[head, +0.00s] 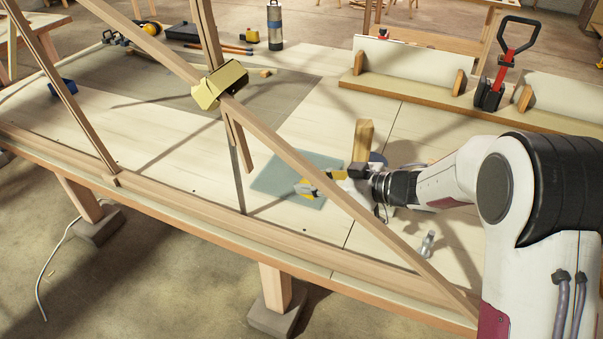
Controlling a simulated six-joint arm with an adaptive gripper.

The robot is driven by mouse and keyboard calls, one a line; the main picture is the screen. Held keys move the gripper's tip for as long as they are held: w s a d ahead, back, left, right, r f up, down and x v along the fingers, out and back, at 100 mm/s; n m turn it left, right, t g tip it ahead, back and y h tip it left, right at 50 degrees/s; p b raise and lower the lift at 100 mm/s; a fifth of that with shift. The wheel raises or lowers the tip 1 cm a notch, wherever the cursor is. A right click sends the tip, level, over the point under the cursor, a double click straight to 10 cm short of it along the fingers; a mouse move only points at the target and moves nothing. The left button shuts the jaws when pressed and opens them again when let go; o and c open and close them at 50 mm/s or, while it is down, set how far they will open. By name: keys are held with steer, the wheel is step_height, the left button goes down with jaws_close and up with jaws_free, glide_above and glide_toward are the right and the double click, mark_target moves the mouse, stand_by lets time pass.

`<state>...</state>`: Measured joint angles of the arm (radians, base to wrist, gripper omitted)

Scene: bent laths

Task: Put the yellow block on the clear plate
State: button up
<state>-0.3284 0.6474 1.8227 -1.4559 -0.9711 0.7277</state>
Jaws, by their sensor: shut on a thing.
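My gripper (311,188) reaches in from the right, over the plate's right part. It is shut on a small yellow block (303,187), which shows at its tip above the plate. A slanting lath crosses in front of the gripper and hides part of the fingers. I cannot tell whether the block touches the plate.
A wooden post (362,141) stands just behind my gripper. A silver piece (427,244) lies in front of my arm. Bare bench lies left of the plate.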

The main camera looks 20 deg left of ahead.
steer(key=w+a+r+m+t+h, duration=0.1)
steer(key=w+a+r+m+t, duration=0.1)
steer(key=w+a, duration=0.7)
steer(key=shift+w+r+m+t, duration=0.2)
steer(key=shift+w+m+t, duration=0.3)
steer(key=shift+w, duration=0.1)
glide_above(295, 180)
steer(key=shift+f, duration=3.15)
steer(key=shift+f, duration=0.1)
steer(key=shift+f, duration=1.75)
steer(key=shift+f, duration=0.1)
